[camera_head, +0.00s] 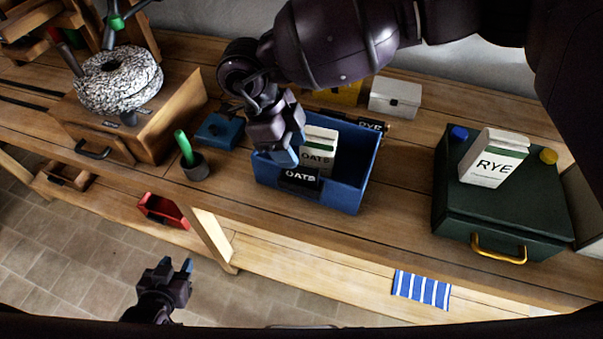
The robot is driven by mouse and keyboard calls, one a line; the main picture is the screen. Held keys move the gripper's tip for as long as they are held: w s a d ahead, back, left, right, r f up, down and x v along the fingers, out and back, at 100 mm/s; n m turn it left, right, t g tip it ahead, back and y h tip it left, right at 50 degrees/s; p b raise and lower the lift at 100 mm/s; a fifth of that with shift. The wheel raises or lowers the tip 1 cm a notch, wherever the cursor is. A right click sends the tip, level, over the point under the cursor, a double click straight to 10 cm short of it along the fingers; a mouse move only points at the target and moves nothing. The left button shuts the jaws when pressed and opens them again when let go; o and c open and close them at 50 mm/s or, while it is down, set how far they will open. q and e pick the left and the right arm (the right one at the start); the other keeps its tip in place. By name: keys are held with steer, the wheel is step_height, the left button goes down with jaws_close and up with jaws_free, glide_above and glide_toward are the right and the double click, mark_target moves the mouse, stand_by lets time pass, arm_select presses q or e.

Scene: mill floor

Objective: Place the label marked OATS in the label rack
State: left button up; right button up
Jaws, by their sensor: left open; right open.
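A black label marked OATS (299,178) shows at the front wall of the open blue bin (344,197); I cannot tell if it is fixed there. A white and green packet (318,149), also marked OATS, stands inside the bin. A dark label marked RYE (371,125) shows behind the bin's back edge. I cannot clearly make out the label rack. My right gripper (284,157) is open over the bin's left part, just behind and above the OATS label, partly hiding the bin. My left gripper (178,273) is open and empty, low in front of the bench.
A RYE packet (493,158) stands on a dark green case (502,217) at right. A white box (395,97) and yellow box (345,92) are behind the bin. A green-handled tool in a dark cup (195,167) and the stone mill (118,79) are left.

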mark_target(301, 168)
steer(key=shift+s+d+f, duration=0.1)
steer(key=shift+d+f, duration=0.05)
steer(key=shift+f, duration=0.25)
steer(key=p+x, duration=0.1)
steer(key=x, duration=0.3)
steer(key=shift+f, duration=0.2)
arm_select(q)
steer(key=shift+w+r, duration=0.5)
steer(key=shift+r, duration=0.35)
arm_select(e)
steer(key=shift+c, duration=0.3)
arm_select(q)
steer(key=shift+s+f, duration=0.1)
steer(key=shift+s, duration=0.05)
arm_select(e)
jaws_close()
